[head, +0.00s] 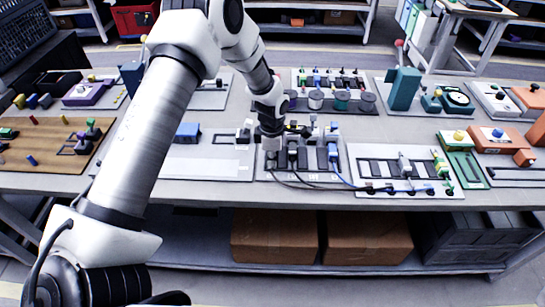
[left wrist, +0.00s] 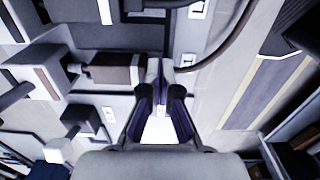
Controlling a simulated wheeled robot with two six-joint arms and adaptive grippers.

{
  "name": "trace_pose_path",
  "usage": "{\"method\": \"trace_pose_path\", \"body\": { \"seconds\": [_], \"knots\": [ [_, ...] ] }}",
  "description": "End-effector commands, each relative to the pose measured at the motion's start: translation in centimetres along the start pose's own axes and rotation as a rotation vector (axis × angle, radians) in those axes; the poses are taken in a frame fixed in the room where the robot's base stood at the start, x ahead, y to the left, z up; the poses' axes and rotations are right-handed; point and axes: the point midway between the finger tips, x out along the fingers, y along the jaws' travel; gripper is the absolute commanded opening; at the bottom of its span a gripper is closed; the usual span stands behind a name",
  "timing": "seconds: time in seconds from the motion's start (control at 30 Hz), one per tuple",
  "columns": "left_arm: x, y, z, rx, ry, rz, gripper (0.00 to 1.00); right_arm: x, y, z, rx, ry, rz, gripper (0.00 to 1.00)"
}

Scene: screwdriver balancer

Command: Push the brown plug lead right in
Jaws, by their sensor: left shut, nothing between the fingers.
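The brown plug (left wrist: 108,67) shows in the left wrist view, left of my fingertips, with its grey rear end towards them. A brown lead (left wrist: 228,38) curves away at the upper right. My left gripper (left wrist: 160,82) is shut and empty, its tips close to the plug's rear end; I cannot tell whether they touch. In the head view my left gripper (head: 271,146) is low over the left end of the socket panel (head: 310,177) and hides most of the plug there. How deep the plug sits is unclear. My right gripper is not in view.
A black plug (head: 292,152) and a blue plug (head: 333,152) with leads stand to the right on the same panel. A panel with dark slots (head: 400,188) lies further right. Spools (head: 340,100) stand behind. A blue block (head: 187,132) is to the left.

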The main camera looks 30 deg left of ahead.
Motion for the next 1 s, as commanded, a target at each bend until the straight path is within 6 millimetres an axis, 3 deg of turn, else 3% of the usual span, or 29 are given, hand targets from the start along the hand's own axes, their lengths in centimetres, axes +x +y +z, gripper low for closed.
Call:
{"method": "trace_pose_path", "body": {
  "seconds": [1.0],
  "knots": [
    [0.0,1.4,0.0,0.0,0.0,-0.001,0.0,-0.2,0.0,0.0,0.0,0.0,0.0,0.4]
  ]
}}
